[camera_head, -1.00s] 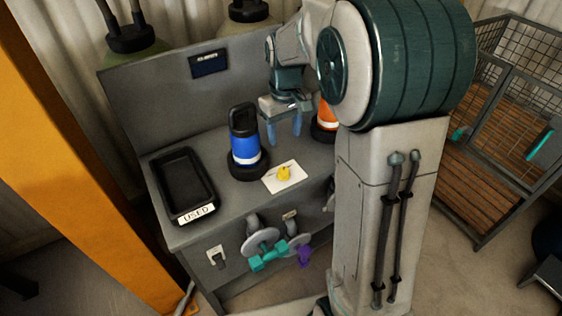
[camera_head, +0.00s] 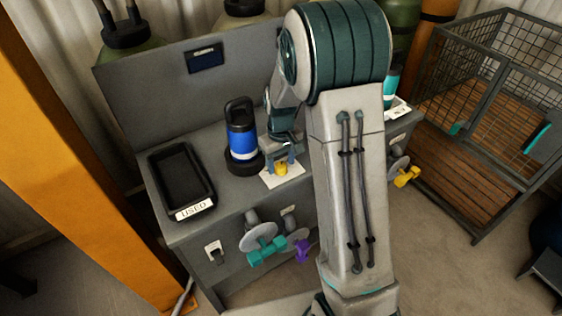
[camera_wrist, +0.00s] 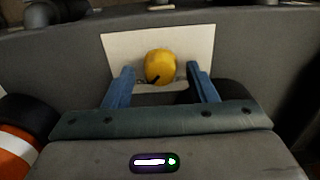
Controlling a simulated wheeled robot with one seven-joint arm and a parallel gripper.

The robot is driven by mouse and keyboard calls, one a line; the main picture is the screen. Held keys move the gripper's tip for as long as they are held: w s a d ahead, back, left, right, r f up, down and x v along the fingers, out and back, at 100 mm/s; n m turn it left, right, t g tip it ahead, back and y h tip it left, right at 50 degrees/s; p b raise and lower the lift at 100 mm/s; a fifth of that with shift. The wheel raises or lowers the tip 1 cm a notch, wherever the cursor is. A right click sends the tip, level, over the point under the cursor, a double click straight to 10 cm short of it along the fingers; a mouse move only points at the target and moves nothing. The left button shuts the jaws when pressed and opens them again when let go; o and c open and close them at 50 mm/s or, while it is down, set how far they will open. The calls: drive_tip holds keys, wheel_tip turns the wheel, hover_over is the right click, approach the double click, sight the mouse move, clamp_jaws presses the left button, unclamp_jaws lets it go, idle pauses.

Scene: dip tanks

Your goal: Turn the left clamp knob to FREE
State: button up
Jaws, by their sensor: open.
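The yellow knob (camera_head: 281,169) sits on a white card (camera_head: 268,180) on the bench top, just in front of the blue canister. In the wrist view the yellow knob (camera_wrist: 160,66) shows a dark pointer mark toward its lower left, and the white card (camera_wrist: 118,48) lies behind it. Lettering on the card is too small or covered to read. My gripper (camera_head: 280,160) is over the card at the knob. In the wrist view its two blue fingers (camera_wrist: 163,84) are apart, one on each side of the knob, with gaps visible and no contact seen.
The blue canister (camera_head: 241,140) stands close left of my gripper. A black tray (camera_head: 178,178) marked USED lies at the bench's left. An orange-and-white canister (camera_wrist: 20,145) shows at lower left in the wrist view. Teal (camera_head: 266,250) and purple (camera_head: 303,250) handles stick out of the bench front.

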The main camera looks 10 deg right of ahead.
drive_tip(key=shift+f, duration=0.15)
drive_tip(key=c, duration=1)
